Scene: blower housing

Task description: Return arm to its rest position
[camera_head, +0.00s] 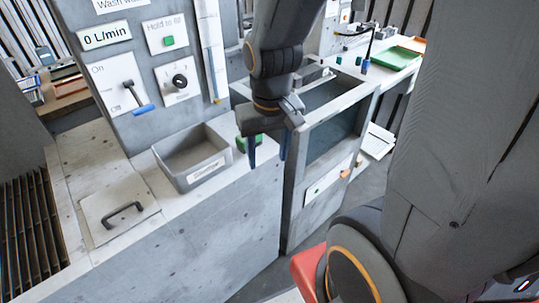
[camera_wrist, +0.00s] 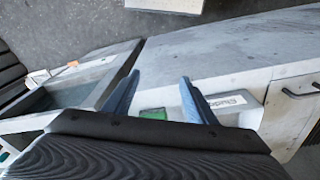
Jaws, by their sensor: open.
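My gripper (camera_head: 267,148) hangs pointing down beside the right end of the grey counter, to the right of the grey bin. Its two blue fingers are apart with nothing between them. In the wrist view my gripper (camera_wrist: 156,92) also shows two spread blue fingers. A green object (camera_head: 247,141) sits on the counter just behind and left of the fingers. It also shows in the wrist view as a green patch (camera_wrist: 153,114), partly hidden by the gripper body. My arm reaches down from the top of the head view.
A grey labelled bin (camera_head: 190,158) and a hatch with a black handle (camera_head: 120,211) are on the counter. A panel with a blue-tipped lever (camera_head: 137,101) and a knob (camera_head: 179,81) stands behind. A framed cabinet (camera_head: 325,135) is close right. A green tray (camera_head: 397,58) lies farther back.

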